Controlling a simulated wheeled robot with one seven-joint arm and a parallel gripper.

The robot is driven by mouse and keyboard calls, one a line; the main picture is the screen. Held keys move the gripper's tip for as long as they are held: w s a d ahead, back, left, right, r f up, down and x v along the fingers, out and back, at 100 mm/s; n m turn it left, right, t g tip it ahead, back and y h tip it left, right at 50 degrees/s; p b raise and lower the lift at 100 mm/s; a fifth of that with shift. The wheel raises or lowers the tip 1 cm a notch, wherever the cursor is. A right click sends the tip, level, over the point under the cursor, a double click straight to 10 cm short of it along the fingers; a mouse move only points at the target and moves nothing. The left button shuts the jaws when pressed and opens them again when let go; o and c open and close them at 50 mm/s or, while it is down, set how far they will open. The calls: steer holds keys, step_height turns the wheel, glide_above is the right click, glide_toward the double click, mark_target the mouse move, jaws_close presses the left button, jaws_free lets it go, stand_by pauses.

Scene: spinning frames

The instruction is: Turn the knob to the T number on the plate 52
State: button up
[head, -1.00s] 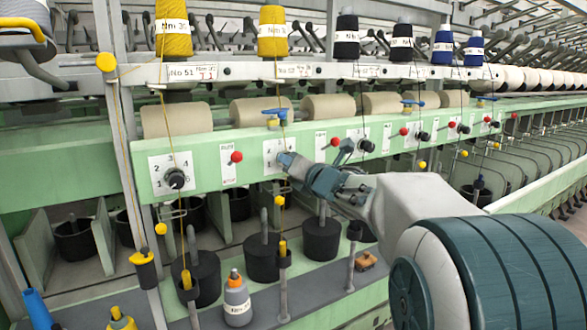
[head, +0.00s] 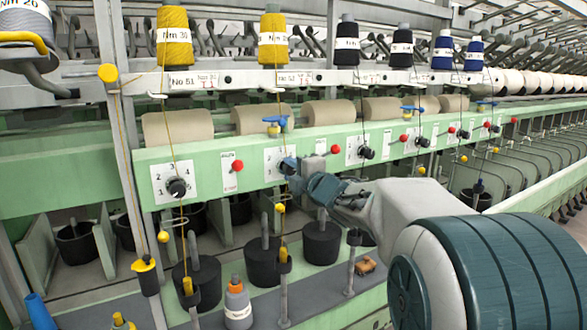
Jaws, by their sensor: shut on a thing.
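My gripper (head: 287,167) is at the white dial plate (head: 271,158) on the green rail, in the second spinning position. The dial digits are mostly covered, so I cannot tell the setting. Above, the No 52 plate (head: 293,78) sits on the white rail under a yellow yarn cone (head: 273,40). Its T number is too small to read.
The neighbouring black knobs, one at left (head: 176,187) and one at right (head: 366,152), sit on their own dials. Red buttons (head: 237,165) lie between the dials. A yellow thread (head: 281,140) runs down close to my gripper. Black pots stand below.

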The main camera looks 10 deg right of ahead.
steer(key=m+p, duration=0.2)
steer(key=m, duration=0.4)
stand_by(0.6)
steer(key=o, duration=0.9)
steer(key=shift+o, duration=0.2)
steer(key=v, duration=1.4)
steer(key=shift+b, duration=0.3)
steer(key=shift+r+m, duration=0.1)
steer(key=shift+m, duration=0.2)
